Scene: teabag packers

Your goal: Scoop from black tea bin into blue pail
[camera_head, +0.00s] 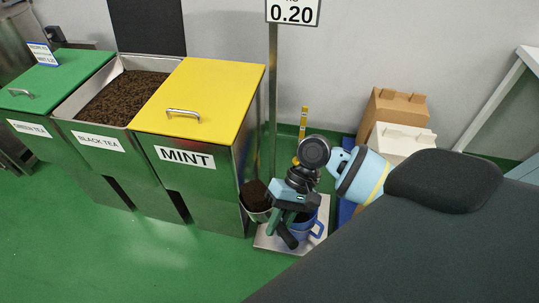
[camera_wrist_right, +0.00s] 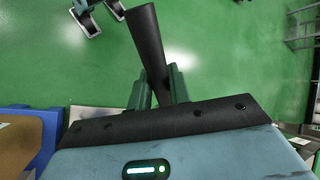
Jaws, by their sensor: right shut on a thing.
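The black tea bin (camera_head: 62,112) stands open at the left, with dark loose tea (camera_head: 122,97) inside. The blue pail (camera_head: 318,229) stands on a pale scale plate at lower centre, partly hidden by my right gripper. My right gripper (camera_head: 288,216) is above and beside the pail, shut on the black handle of a scoop. The handle (camera_wrist_right: 148,45) shows between the fingers in the right wrist view (camera_wrist_right: 160,88). The scoop's pale bowl (camera_head: 259,214), with a dark mound of tea, is left of the gripper, by the pail. My left gripper is not seen.
The yellow-lidded mint bin (camera_head: 205,95) stands between the black tea bin and the scale plate (camera_head: 267,240). The green tea bin (camera_head: 55,78) is shut at far left. A display post (camera_head: 273,100) reads 0.20. Boxes (camera_head: 395,110) stand behind right. Green floor in front is clear.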

